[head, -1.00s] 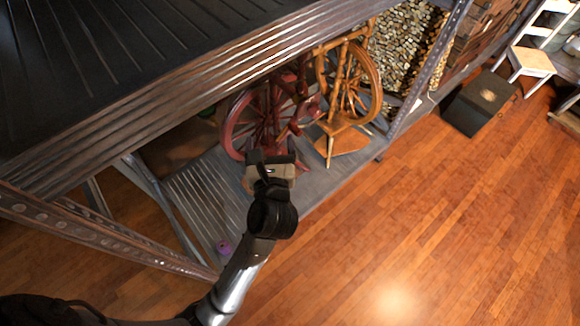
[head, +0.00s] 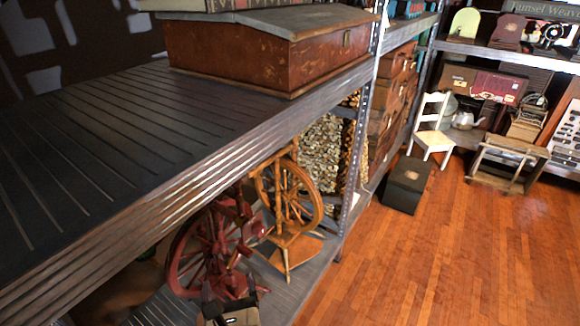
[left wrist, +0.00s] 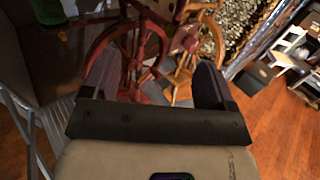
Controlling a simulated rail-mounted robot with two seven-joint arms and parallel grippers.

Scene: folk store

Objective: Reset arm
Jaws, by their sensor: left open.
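My left gripper (head: 230,300) shows at the bottom edge of the head view, in front of a dark red spinning wheel on the lower shelf. In the left wrist view its two dark fingers (left wrist: 158,82) stand wide apart with nothing between them. The red spinning wheel (head: 207,243) is beyond the fingers and also shows in the left wrist view (left wrist: 130,42). I cannot tell how far it is from the fingertips. My right gripper is in neither view.
A lighter wooden spinning wheel (head: 287,198) stands beside the red one. The upper shelf (head: 130,125) overhangs both and holds a red-brown box (head: 265,55). A black box (head: 407,184) and a white chair (head: 433,135) stand farther back. The wooden floor (head: 410,265) at right is clear.

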